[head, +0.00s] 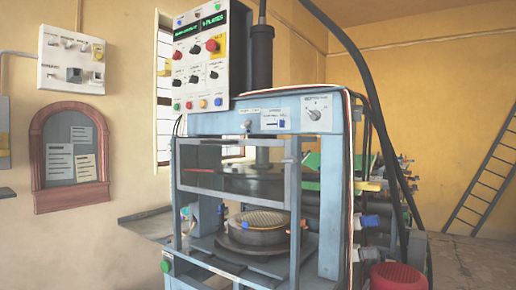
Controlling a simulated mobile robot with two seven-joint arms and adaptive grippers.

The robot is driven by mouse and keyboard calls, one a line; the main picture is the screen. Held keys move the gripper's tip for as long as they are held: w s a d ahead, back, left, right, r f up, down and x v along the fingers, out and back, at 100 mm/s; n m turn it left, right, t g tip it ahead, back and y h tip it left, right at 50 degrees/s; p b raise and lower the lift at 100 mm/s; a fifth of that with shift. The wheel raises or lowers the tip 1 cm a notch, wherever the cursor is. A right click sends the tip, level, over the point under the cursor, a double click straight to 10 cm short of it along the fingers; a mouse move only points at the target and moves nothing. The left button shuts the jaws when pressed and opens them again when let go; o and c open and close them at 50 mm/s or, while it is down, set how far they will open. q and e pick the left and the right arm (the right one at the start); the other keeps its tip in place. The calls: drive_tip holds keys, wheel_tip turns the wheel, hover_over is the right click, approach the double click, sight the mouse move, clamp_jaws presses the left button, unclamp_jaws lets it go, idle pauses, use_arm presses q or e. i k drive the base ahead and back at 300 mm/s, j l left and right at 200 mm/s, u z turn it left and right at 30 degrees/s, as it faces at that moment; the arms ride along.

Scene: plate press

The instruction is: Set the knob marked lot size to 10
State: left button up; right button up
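A tall control panel (200,62) sits on the upper left of the blue press. Neither of my grippers is in view.
The panel has a lit green display (201,29), a red mushroom button (212,45) and small coloured buttons below. The press (331,200) stands with a round plate (259,221) inside its guard frame. Thick black hoses (370,80) hang right of it. A wall switch box (72,60) is at left.

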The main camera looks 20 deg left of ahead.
sight(356, 115)
drive_tip(key=i+l, duration=0.15)
drive_tip(key=l, duration=0.2)
drive_tip(key=i+l+z, duration=0.1)
drive_tip(key=l, duration=0.25)
drive_tip(key=i+l, duration=0.2)
drive_tip(key=l, duration=0.15)
